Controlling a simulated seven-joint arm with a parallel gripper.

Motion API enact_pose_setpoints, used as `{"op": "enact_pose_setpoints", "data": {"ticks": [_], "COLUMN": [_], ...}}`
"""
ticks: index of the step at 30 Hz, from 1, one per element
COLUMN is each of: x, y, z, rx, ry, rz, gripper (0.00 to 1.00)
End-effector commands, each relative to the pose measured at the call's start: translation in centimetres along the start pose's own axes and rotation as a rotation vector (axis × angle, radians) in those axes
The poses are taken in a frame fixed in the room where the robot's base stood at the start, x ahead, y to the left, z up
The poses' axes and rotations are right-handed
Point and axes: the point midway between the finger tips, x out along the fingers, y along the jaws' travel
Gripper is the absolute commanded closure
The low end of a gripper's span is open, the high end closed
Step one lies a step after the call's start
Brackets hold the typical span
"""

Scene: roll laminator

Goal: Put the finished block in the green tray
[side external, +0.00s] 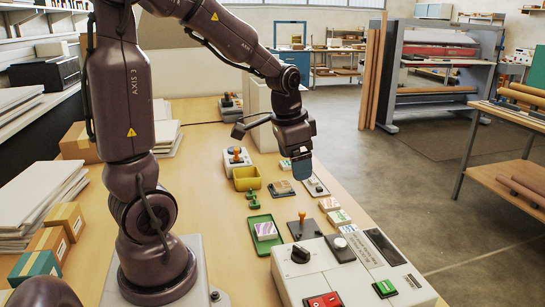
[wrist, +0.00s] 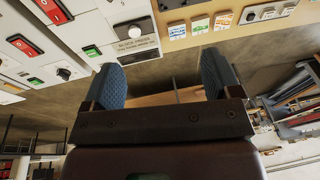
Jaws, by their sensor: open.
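A small block with a white and purple top (side external: 265,230) sits in the green tray (side external: 271,248), on the table in front of my arm. My gripper (side external: 302,170) is up and to the right of the tray, above the table, and apart from the block. In the wrist view my gripper (wrist: 163,78) shows two blue padded fingers spread wide, with nothing between them. The green tray and its block cannot be made out in the wrist view.
A control panel with a black knob (side external: 300,254) and a red switch (side external: 323,300) stands right of the tray. Several small labelled blocks (side external: 338,217) line the table's right edge. A yellow bin (side external: 246,179) and a green-handled item (side external: 253,200) lie behind the tray.

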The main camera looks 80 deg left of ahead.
Motion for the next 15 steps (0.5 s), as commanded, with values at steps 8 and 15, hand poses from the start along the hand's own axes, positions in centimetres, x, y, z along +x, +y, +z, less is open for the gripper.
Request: {"op": "enact_pose_setpoints", "data": {"ticks": [8, 15], "x": [-8.4, -10.4], "y": [9.7, 12.7], "z": [3.2, 6.1], "rx": [-0.006, -0.025], "ry": [0.214, 0.294], "rz": [0.038, 0.096], "gripper": [0.17, 0.17]}}
